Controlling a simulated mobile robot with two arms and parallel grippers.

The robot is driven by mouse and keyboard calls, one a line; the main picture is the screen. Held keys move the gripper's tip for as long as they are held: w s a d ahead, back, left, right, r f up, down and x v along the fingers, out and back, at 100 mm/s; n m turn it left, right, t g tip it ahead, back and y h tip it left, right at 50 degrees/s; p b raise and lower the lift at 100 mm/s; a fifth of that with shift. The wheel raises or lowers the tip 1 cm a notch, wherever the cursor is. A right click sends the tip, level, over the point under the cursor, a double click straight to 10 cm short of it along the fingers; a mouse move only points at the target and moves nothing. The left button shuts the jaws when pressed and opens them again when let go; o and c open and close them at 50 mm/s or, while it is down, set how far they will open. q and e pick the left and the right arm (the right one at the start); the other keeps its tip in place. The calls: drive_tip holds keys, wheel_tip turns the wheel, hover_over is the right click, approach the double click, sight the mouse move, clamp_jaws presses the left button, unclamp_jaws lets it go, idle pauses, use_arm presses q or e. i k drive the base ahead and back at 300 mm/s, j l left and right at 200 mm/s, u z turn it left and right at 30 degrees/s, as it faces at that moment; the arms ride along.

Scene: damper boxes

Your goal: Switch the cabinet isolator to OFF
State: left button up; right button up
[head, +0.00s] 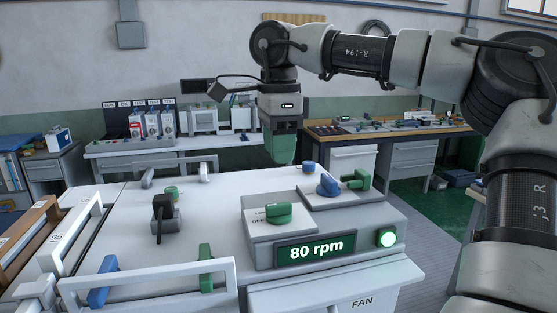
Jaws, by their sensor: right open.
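No control carries a readable isolator label. A green rotary knob (278,212) sits on a raised plate with small lettering, partly hidden by the knob, that seems to include OFF. Behind it to the right are a blue knob (328,185) and a green handle (355,179). A black lever (163,208) stands on a small grey block at the left of the cabinet top (220,185). My right gripper (281,160) points down, open, above the back of the cabinet top, apart from the knobs. My left gripper is out of view.
White bar handles (150,280) stand at the front left, near a blue lever (102,281) and a green lever (205,268). Workbenches (390,131) line the wall behind.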

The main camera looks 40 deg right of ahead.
sight(328, 187)
drive_tip(key=k, duration=1)
